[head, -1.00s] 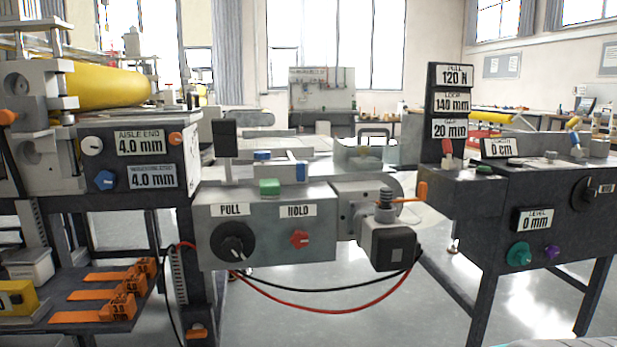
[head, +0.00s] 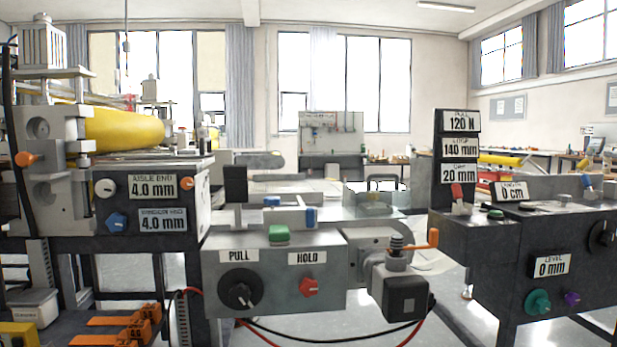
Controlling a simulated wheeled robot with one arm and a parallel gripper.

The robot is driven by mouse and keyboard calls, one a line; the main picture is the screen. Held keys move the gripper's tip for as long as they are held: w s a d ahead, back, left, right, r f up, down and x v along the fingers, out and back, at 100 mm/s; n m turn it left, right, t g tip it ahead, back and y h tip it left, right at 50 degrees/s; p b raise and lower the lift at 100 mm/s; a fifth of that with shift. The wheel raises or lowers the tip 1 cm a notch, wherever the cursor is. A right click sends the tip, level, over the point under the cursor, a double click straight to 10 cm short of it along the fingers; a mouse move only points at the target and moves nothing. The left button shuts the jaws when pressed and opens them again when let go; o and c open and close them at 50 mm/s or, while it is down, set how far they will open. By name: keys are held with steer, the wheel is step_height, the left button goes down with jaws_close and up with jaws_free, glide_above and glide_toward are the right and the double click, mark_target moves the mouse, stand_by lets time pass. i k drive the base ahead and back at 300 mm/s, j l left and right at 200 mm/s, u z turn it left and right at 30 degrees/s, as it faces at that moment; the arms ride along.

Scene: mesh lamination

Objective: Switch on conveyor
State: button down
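My gripper is not in the head view. A grey control box (head: 275,252) stands at the centre. It has a black knob (head: 240,289) under a PULL label and a red knob (head: 309,287) under a HOLD label. A green button (head: 279,233) sits on its top edge, with a blue block (head: 310,217) beside it. On the dark cabinet at right are a red-tipped lever (head: 457,195), a blue-tipped lever (head: 588,184), a green knob (head: 537,301) and a purple knob (head: 572,299). No control reads as a conveyor switch, and I cannot tell which part is the conveyor.
A machine with a yellow roller (head: 124,128) stands at left, its panel (head: 153,203) showing two 4.0 mm labels. A motor-like block (head: 401,290) with an orange handle juts out at the centre right. Black and red cables hang below. Orange wedges (head: 125,322) lie on a low shelf.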

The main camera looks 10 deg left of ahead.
mark_target(458, 195)
steer(key=i+l, duration=0.2)
steer(key=l, duration=0.25)
steer(key=i+l, duration=0.2)
steer(key=l, duration=0.2)
steer(key=i+l, duration=0.25)
steer(key=l, duration=0.2)
steer(key=i+l, duration=0.2)
steer(key=l, duration=0.25)
steer(key=i+l, duration=0.2)
steer(key=l, duration=0.2)
steer(key=i+l+z, duration=0.1)
steer(key=l, duration=0.35)
steer(key=i, duration=0.1)
